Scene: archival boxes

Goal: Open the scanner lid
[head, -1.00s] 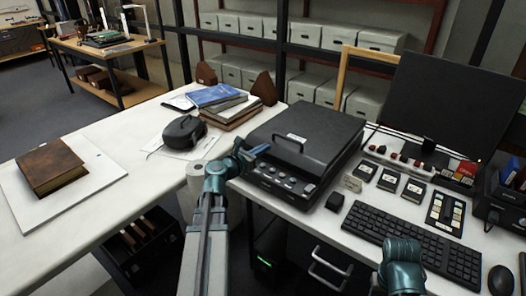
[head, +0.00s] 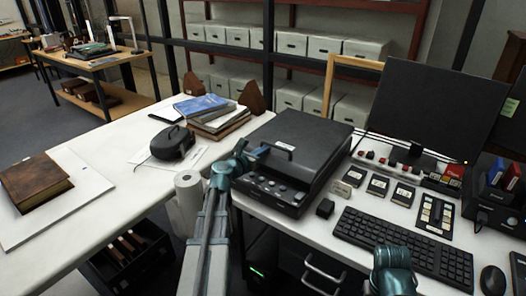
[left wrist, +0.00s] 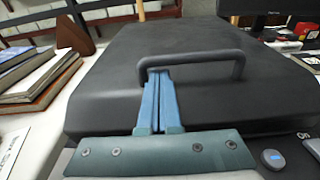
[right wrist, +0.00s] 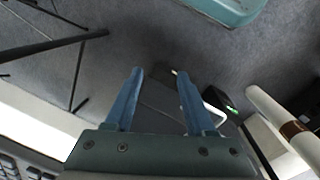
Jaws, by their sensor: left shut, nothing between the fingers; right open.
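The black scanner (head: 310,140) stands on the desk with its lid (left wrist: 110,60) down. A black bar handle (left wrist: 205,58) rises from the lid near its front. My left gripper (head: 262,151) is shut and empty, with its fingers pointing at the handle. In the left wrist view its blue fingertips (left wrist: 158,74) are at the left end of the handle, just below the bar. I cannot tell whether they touch it. My right gripper (right wrist: 158,73) is open and empty, pointing down over the floor; its fingers are outside the head view.
Stacked books (head: 215,117) and a black case (head: 172,142) lie left of the scanner. A paper roll (head: 188,190) stands by its front left. A small black block (head: 325,208), keyboard (head: 405,245) and monitor (head: 435,105) are to the right.

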